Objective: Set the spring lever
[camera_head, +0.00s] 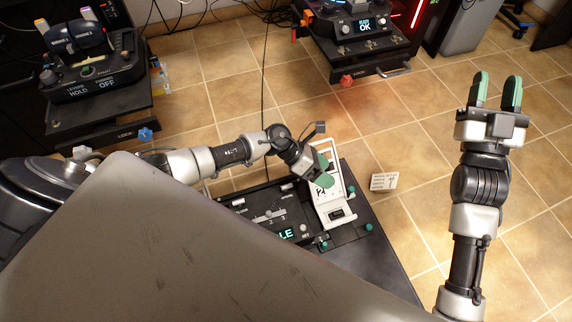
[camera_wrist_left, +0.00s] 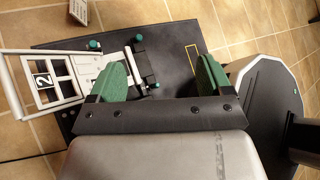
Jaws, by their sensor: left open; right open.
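A white frame with windows and a "2" card (camera_head: 334,207) stands on the dark console at the lower centre; it also shows in the left wrist view (camera_wrist_left: 60,80). A dark bar with green-tipped ends (camera_wrist_left: 142,66) lies beside the frame's metal end. I cannot tell which part is the spring lever. My left gripper (camera_head: 322,171) is over the frame's upper part in the head view, its green fingers apart. In the left wrist view the open fingers (camera_wrist_left: 166,68) hang over the board, the left one near the dark bar. My right gripper (camera_head: 497,92) is open and empty, over the floor at right.
The console panel (camera_head: 268,212) has a numbered slider and a lit display, partly hidden by my body. A small printed card (camera_head: 384,182) lies to its right. Tiled floor lies between.

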